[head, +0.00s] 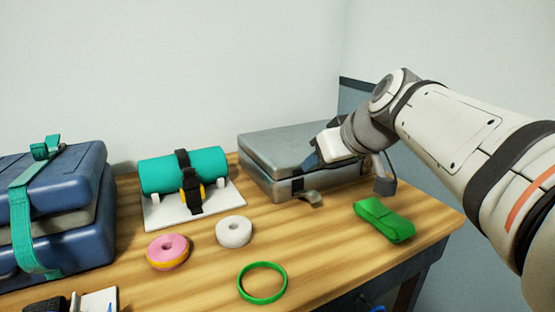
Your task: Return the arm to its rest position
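My arm (460,130) reaches in from the right edge of the head view. My gripper (318,160) is at the front right of the grey case (275,147), over or against its front side. The wrist and the arm hide part of the case's right end. The fingertips are small and partly hidden, so I cannot tell whether they are open or shut, or whether they touch the case. A short grey strap end (310,197) lies at the foot of the case, below my gripper.
A teal roll (160,174) with a black strap rests on a white stand (158,216). A blue case (75,240) with a teal strap stands left. A pink roll (168,251), white roll (233,232), green ring (262,301) and folded green strap (384,219) lie on the wooden table (330,265).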

